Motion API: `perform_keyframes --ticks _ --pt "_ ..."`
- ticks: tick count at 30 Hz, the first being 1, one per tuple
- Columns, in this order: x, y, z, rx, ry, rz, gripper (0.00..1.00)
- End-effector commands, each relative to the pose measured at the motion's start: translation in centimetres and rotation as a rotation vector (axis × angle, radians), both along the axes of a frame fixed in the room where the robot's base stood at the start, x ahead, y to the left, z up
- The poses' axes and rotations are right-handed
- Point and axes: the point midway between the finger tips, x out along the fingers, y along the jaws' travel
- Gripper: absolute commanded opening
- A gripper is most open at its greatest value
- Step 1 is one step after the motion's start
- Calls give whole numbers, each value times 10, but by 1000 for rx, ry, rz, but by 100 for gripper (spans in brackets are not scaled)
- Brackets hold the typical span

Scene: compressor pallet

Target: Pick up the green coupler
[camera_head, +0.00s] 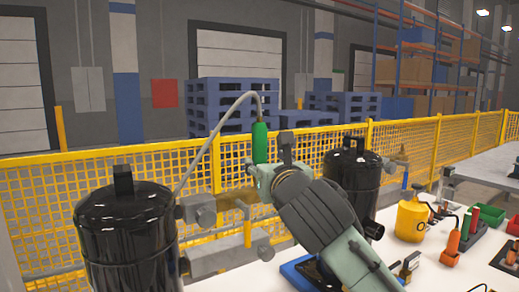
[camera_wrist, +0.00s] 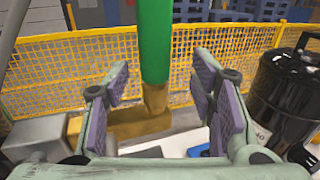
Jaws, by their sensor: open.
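The green coupler (camera_head: 260,142) stands upright with a grey hose running from its top, above a brass fitting. In the wrist view the coupler (camera_wrist: 155,40) comes down from the top edge into the brass fitting (camera_wrist: 150,112). My gripper (camera_wrist: 160,85) is open and empty, with purple pads on either side of the coupler's line and clear gaps on both sides. I cannot tell whether the coupler is between the pads or just beyond them. In the head view my gripper (camera_head: 268,178) is just below the coupler and hides part of the fitting.
Black compressor tanks stand left (camera_head: 128,240) and right (camera_head: 352,178) of my gripper. A grey block (camera_head: 215,255) joins the pipework. A yellow mesh fence (camera_head: 80,185) runs behind. A white bench (camera_head: 430,270) at right holds a yellow container (camera_head: 411,220) and tools.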

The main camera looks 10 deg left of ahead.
Motion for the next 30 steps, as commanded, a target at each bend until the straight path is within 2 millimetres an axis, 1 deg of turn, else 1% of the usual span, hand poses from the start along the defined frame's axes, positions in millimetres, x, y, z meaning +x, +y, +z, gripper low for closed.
perform_keyframes --ticks 4,9,12,18,30 --pt "17 15 2 2 4 4 51" --pt "36 24 0 2 2 1 51" --pt "40 27 -2 0 1 1 51" --pt "40 27 -2 0 0 1 51" --pt "40 26 -2 1 0 1 24"
